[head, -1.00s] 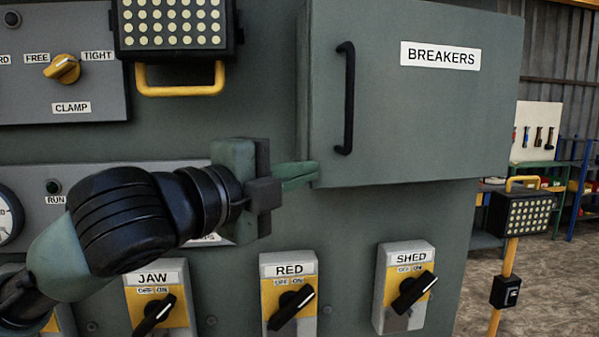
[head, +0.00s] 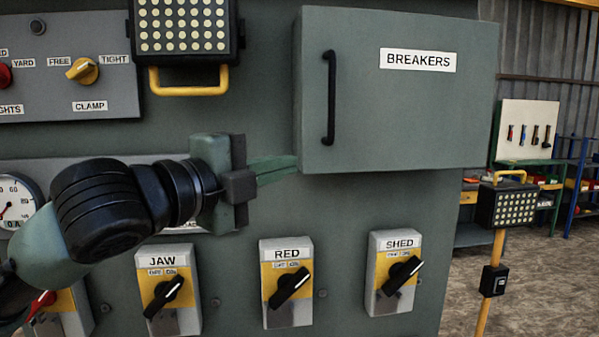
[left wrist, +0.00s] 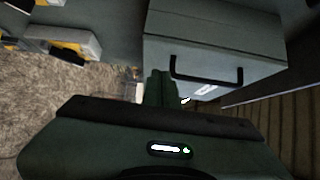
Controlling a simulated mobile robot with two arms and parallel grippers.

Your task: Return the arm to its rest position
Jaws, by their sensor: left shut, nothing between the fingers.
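My left gripper (head: 278,168) reaches in from the left in the head view. Its green fingers are shut with nothing between them. The fingertips lie at the lower left corner of the grey breakers box (head: 395,105); I cannot tell whether they touch it. In the left wrist view the shut fingers (left wrist: 160,88) show in front of the box (left wrist: 215,35) and its black handle (left wrist: 207,72). The box door looks closed. My right gripper is not in view.
Below my left arm are the JAW (head: 166,290), RED (head: 287,284) and SHED (head: 395,273) switches. A lamp with a yellow handle (head: 187,30) hangs above. A lamp on a yellow post (head: 508,206) stands at the right, with open floor around it.

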